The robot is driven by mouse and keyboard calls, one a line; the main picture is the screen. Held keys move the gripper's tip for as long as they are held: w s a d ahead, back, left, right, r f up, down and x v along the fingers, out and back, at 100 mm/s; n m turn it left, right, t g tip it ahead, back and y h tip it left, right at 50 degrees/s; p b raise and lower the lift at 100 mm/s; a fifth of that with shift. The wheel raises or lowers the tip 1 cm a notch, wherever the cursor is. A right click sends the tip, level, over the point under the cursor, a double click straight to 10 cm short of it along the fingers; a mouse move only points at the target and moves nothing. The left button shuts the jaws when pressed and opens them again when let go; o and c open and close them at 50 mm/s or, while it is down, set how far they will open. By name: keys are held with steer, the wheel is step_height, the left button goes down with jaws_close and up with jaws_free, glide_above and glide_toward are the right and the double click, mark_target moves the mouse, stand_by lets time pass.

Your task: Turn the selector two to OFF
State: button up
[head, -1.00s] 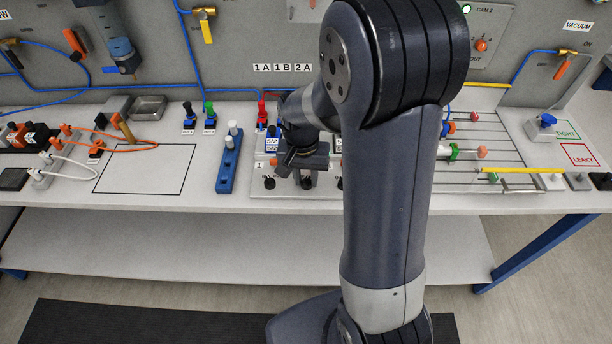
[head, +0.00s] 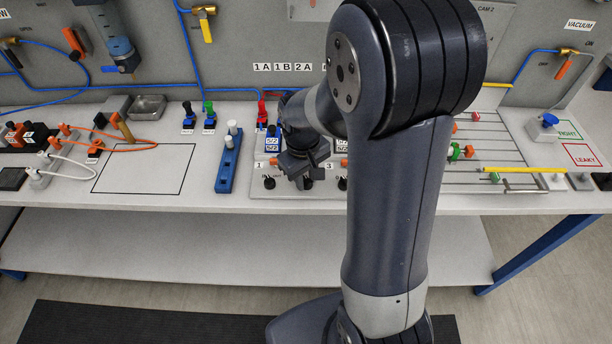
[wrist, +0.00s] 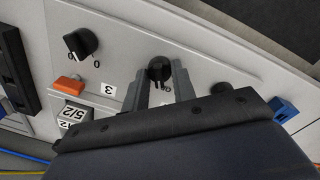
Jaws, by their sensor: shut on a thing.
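The black selector two knob (wrist: 159,70) sits on the light grey panel in the wrist view, between the two grey fingers of my gripper (wrist: 159,82). The fingers are shut on it.
An orange block (wrist: 68,86) and a label reading 3 (wrist: 108,90) lie near selector three. Another black knob (head: 269,183) is left of my gripper in the head view. A blue rack (head: 228,172) stands further left. My arm covers part of the bench.

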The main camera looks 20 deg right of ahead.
steer(key=shift+n, duration=0.4)
steer(key=o, duration=1)
steer(key=shift+r, duration=0.1)
steer(key=r, duration=1)
steer(key=shift+s+a+r, duration=0.15)
steer(key=shift+a+r, duration=0.15)
steer(key=shift+r, duration=0.05)
steer(key=f, duration=1.1)
steer(key=shift+d, duration=0.3)
